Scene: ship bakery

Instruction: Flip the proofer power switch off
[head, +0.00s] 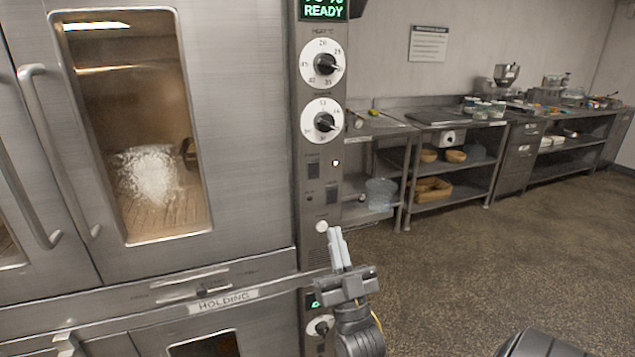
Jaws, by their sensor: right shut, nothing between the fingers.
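The proofer (245,130) is a steel cabinet with a lit window at the left. Its narrow control panel (297,205) has a green READY display (324,9) and two white dials. Below the dials are a dark upper switch (313,168), a small lit white lamp (336,163) and a second dark switch (332,193). Their labels are too small to read, so I cannot tell which is the power switch. My right gripper (335,234) is shut and empty, its fingers pointing up, just below the second switch and beside a round pale knob (321,226). Contact is unclear. My left gripper is out of view.
A lower HOLDING unit (222,300) with its own dial (320,326) sits beneath. Door handles (50,160) stick out at the left. Steel shelves (455,160) with bowls and a clear bucket (380,194) line the back wall. The floor (500,250) at the right is open.

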